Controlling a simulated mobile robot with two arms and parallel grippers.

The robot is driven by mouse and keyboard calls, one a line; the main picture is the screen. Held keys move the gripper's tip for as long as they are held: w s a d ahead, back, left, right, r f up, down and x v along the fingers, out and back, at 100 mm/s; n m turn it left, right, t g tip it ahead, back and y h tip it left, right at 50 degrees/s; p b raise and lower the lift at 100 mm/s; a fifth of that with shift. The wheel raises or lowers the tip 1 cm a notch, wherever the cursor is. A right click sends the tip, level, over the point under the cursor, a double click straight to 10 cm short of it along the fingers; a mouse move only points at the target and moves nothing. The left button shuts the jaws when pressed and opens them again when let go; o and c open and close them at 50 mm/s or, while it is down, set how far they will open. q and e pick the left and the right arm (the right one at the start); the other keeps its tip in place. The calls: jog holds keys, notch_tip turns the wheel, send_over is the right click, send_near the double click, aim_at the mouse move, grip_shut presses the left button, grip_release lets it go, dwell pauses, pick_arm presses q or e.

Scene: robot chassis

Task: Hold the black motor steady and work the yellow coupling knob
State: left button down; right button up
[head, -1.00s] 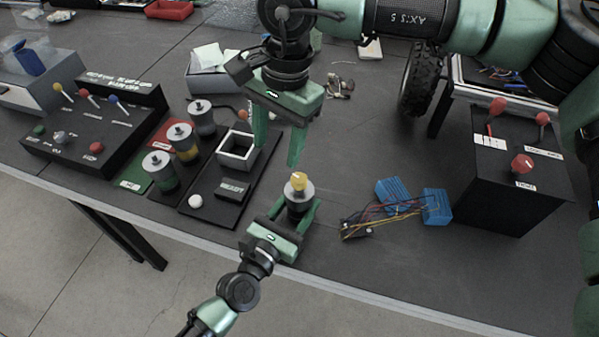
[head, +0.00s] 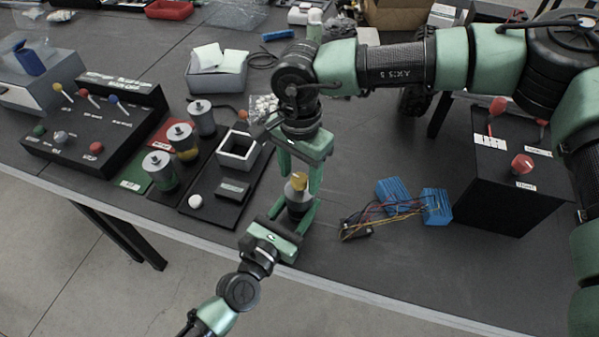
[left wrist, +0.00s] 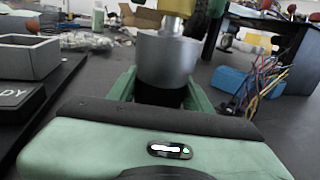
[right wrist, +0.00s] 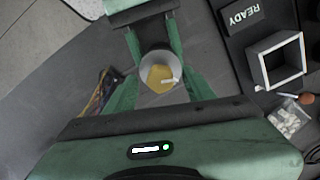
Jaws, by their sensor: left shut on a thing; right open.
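The black motor stands upright between my left gripper's fingers, with a grey metal collar (left wrist: 166,60) above its dark lower body (left wrist: 160,96). The yellow coupling knob (head: 299,181) sits on top of it. My left gripper (head: 297,208) is shut on the motor near the table's front edge. My right gripper (head: 303,178) comes from above and is open, its fingers around the knob at either side. In the right wrist view the yellow knob (right wrist: 160,76) lies between the fingers with gaps; contact cannot be made out.
A black board with a READY plate (head: 233,188) and a square open box (head: 239,151) lies just left. Wires and blue blocks (head: 436,206) lie to the right. Three grey-topped cylinders (head: 160,170) and a black lever panel (head: 95,125) stand further left.

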jog(key=shift+f, duration=0.1)
grip_shut()
jog(key=shift+m, duration=0.3)
pick_arm(q)
jog(key=shift+w, duration=0.1)
pick_arm(e)
jog(key=m, duration=0.3)
pick_arm(q)
jog(key=shift+a, duration=0.1)
pick_arm(e)
jog(key=shift+m, duration=2)
grip_release()
